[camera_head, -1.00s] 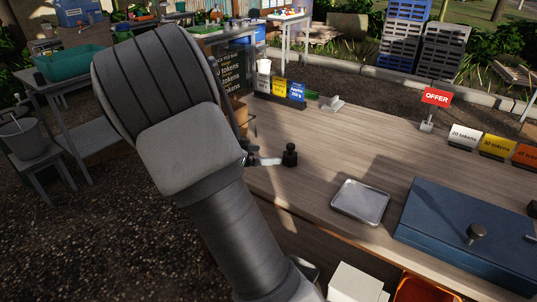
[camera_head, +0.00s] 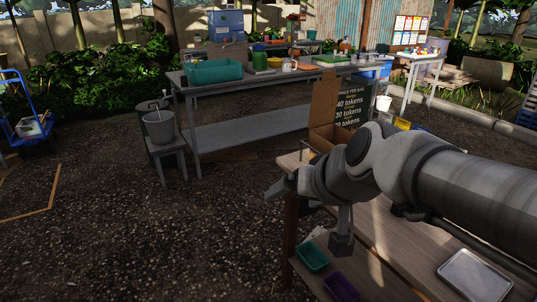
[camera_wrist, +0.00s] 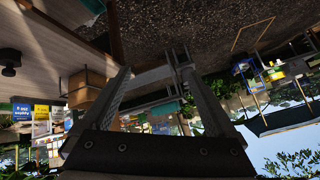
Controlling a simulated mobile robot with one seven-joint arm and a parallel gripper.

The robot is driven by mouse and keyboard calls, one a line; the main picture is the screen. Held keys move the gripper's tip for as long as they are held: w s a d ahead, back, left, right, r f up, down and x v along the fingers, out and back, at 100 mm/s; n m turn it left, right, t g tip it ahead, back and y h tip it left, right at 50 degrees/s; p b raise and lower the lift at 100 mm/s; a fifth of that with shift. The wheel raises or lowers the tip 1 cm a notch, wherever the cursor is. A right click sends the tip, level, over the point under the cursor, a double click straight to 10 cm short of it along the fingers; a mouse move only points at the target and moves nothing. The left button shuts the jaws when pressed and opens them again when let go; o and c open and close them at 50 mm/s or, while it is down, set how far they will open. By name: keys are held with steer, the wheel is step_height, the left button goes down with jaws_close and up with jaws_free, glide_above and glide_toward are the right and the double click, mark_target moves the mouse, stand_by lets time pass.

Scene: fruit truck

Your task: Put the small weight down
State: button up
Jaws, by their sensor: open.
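The small dark weight (camera_wrist: 10,62) stands on the wooden table (camera_wrist: 50,45) at the left edge of the wrist view, which is upside down. In the head view I cannot make it out; my arm covers that part of the table. My gripper (camera_wrist: 157,72) is open and empty in the wrist view, its two fingers apart with ground and distant tables between them. It is well apart from the weight. In the head view my gripper (camera_head: 279,188) points left past the table's corner.
A cardboard box (camera_head: 323,105) and a black price board (camera_head: 352,104) stand at the table's far end. A metal tray (camera_head: 475,275) lies on the table. Green (camera_head: 312,257) and purple (camera_head: 340,287) bins sit below. Open gravel lies left; a grey table (camera_head: 255,135) stands behind.

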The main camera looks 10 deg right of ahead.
steer(key=s+d+f+g+h, duration=0.1)
steer(key=s, duration=0.4)
steer(key=s+d+f+n+g+h, duration=0.1)
steer(key=s+d+f, duration=0.1)
steer(key=s, duration=0.4)
steer(key=shift+d+g+h, duration=0.3)
steer(key=shift+h, duration=0.1)
step_height(320, 180, up, 16)
steer(key=p, duration=1.6)
steer(key=shift+r, duration=0.2)
